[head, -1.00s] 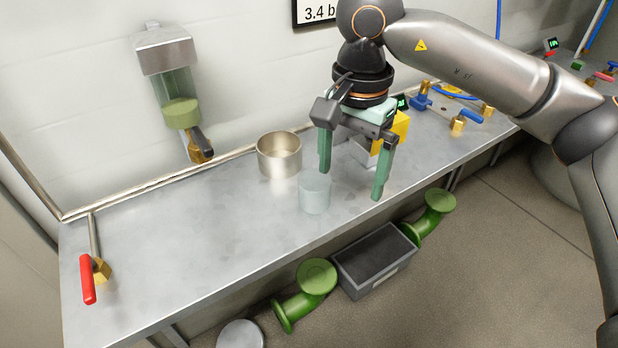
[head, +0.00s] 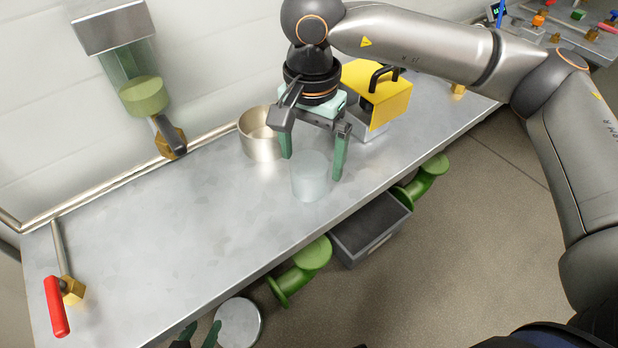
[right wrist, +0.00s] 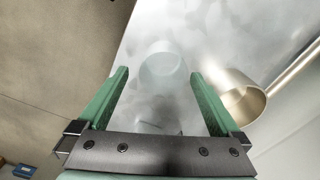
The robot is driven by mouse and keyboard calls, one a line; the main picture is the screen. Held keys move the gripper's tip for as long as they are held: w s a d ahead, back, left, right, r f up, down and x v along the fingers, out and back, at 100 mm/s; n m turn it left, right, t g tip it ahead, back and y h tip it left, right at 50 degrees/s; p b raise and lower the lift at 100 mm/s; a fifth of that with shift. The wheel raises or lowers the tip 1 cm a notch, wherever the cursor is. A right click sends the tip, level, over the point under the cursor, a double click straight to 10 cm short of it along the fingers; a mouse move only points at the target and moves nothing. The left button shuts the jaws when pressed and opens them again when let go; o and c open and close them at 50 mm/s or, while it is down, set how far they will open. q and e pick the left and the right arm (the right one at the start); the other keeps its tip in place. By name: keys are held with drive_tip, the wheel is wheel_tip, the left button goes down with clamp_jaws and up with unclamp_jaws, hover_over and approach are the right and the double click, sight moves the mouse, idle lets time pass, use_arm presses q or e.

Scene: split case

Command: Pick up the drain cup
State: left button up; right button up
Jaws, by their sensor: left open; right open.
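The drain cup, which I take to be the translucent pale cup (head: 311,182), stands upright on the metal bench (head: 180,225). It also shows in the right wrist view (right wrist: 163,70), ahead of and between the fingertips. My right gripper (head: 313,167) is open and empty, just above and behind the cup, with its green fingers pointing down. I cannot tell whether a finger touches the cup. My left gripper (head: 201,334) shows only its green fingertips at the bottom edge; it is open and off the bench's front edge.
A metal pot (head: 262,145) stands close behind the cup; it also shows in the right wrist view (right wrist: 240,98). A yellow box (head: 385,95) is to the right. A red-handled valve (head: 57,305) is at the left end.

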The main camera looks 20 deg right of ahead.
sight(309, 175)
drive_tip(key=f, duration=0.5)
drive_tip(key=shift+w+a+f+b, duration=0.15)
drive_tip(key=shift+w+b, duration=0.05)
drive_tip(key=shift+b, duration=0.1)
drive_tip(key=c, duration=1.2)
